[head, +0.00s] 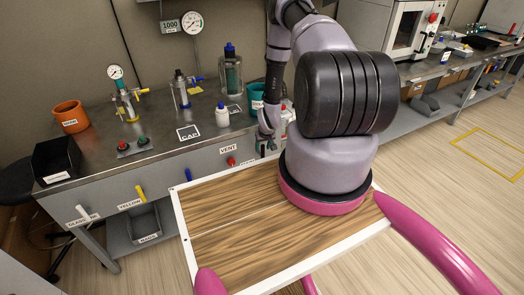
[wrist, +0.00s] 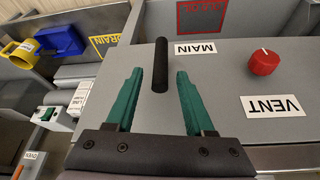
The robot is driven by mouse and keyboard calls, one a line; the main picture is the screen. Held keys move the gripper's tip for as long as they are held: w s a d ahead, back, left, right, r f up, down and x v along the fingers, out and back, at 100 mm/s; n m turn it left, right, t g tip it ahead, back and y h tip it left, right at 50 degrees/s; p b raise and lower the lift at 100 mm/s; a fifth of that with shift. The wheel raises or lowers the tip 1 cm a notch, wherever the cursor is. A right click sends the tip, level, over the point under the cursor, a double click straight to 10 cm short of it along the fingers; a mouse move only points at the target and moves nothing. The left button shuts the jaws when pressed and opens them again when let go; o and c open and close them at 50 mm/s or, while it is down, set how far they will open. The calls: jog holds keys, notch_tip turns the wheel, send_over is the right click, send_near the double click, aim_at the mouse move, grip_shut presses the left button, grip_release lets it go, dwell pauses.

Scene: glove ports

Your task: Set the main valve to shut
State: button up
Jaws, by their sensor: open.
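The main valve shows in the wrist view as a black bar handle (wrist: 161,64) on the grey front panel, beside an upside-down MAIN label (wrist: 195,48). My gripper (wrist: 160,76) is open, with one green finger on each side of the handle's lower end. I see a gap on both sides and cannot tell how deep the handle sits between the fingers. In the head view my gripper (head: 268,143) is at the bench front, right of the VENT label, and the main handle is hidden or too small to make out.
A red knob (wrist: 263,62) with a VENT label (wrist: 273,106) sits right of the fingers in the wrist view. A yellow mug (wrist: 19,51) and blue object (wrist: 60,41) lie at its left. Other levers (head: 140,192) line the bench front. The wooden tray (head: 230,220) is bare.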

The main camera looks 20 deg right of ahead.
aim_at(262, 150)
jog(key=shift+x, duration=1.8)
grip_shut()
